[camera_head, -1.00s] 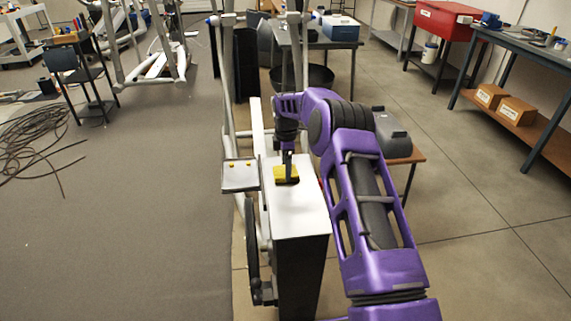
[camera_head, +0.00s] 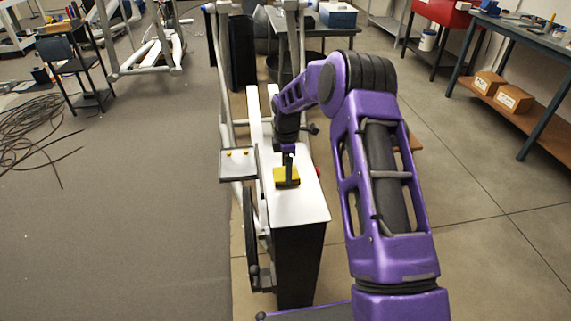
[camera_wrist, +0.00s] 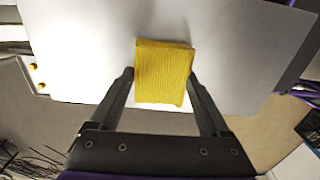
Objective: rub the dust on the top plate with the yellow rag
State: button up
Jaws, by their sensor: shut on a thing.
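The yellow rag (camera_head: 286,178) is between the fingers of my gripper (camera_head: 288,168), flat on or just above the white top plate (camera_head: 300,206) of the machine. In the wrist view the rag (camera_wrist: 164,74) appears as a ribbed yellow pad over the plate (camera_wrist: 240,50), with a fingertip of my gripper (camera_wrist: 162,88) at each side. I cannot tell whether the rag touches the plate. No dust can be made out on the visible part of the plate. The plate under the rag is hidden.
A small tray with yellow knobs (camera_head: 238,164) sits at the plate's left. A red button (camera_head: 318,172) shows at its right edge. White machine bars (camera_head: 254,110) rise behind. Open grey floor (camera_head: 130,220) lies at left. Worktables with boxes stand at right.

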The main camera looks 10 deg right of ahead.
aim_at(293, 205)
jog(key=shift+s, duration=2.6)
jog(key=shift+s+f+p, duration=0.15)
jog(key=shift+s+p, duration=0.3)
jog(key=shift+s, duration=2.5)
jog(key=shift+w+r+p, duration=0.1)
jog(key=shift+r+p, duration=2.15)
jog(key=shift+r, duration=0.85)
jog(key=shift+r+p, duration=1.2)
jog(key=shift+r, duration=0.3)
